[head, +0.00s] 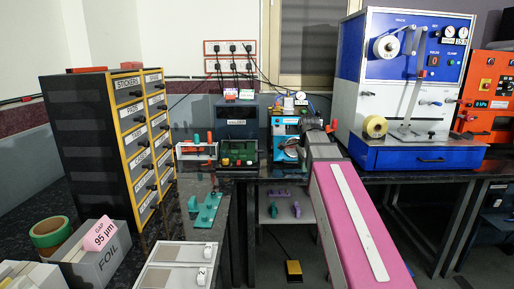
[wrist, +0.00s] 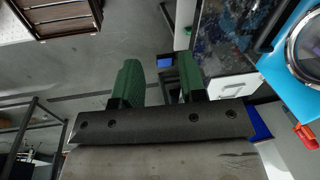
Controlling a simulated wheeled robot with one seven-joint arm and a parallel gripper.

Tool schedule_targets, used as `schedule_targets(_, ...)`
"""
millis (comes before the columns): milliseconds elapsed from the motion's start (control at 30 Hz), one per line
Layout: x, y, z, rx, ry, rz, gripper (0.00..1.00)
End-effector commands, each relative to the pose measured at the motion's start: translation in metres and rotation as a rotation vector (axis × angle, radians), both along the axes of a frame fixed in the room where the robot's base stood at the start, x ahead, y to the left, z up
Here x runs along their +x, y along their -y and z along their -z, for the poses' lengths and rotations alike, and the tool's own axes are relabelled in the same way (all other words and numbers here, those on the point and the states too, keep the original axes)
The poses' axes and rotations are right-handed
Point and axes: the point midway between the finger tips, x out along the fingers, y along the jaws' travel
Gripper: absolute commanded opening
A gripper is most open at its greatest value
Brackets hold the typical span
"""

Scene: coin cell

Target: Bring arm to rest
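My gripper (wrist: 158,78) shows in the wrist view as two green fingers on a dark bar. The fingers stand apart with a clear gap, and nothing is held between them. A small blue object shows beyond the gap, apart from the fingers. In the head view my arm, with a pink and white cover, reaches forward from the bottom right, and the fingers cannot be made out there.
A drawer cabinet (head: 98,140) and a grey FOIL box (head: 90,268) stand at left on the dark bench. A blue and white machine (head: 375,105) stands right of my arm. A teal machine (head: 287,127) stands at the back. A yellow pedal (head: 293,270) lies on the floor.

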Motion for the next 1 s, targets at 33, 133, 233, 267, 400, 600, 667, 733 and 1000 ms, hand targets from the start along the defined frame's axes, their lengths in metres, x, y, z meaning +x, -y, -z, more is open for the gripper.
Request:
schedule_targets(33,-0.003,0.0,0.009,-0.004,-0.005,-0.026,0.38)
schedule_targets(133,-0.007,0.0,0.028,-0.015,-0.014,-0.091,0.38)
schedule_targets(233,-0.013,-0.001,0.05,-0.029,-0.024,-0.173,0.38)
schedule_targets(267,-0.016,-0.001,0.058,-0.032,-0.028,-0.202,0.38)
schedule_targets(400,-0.031,-0.001,0.103,-0.056,-0.051,-0.373,0.38)
schedule_targets(600,-0.058,-0.002,0.166,-0.085,-0.08,-0.634,0.38)
schedule_targets(667,-0.067,-0.002,0.184,-0.092,-0.088,-0.713,0.38)
schedule_targets(733,-0.079,-0.002,0.204,-0.1,-0.097,-0.804,0.38)
schedule_targets(1000,-0.127,-0.003,0.275,-0.119,-0.128,-1.152,0.38)
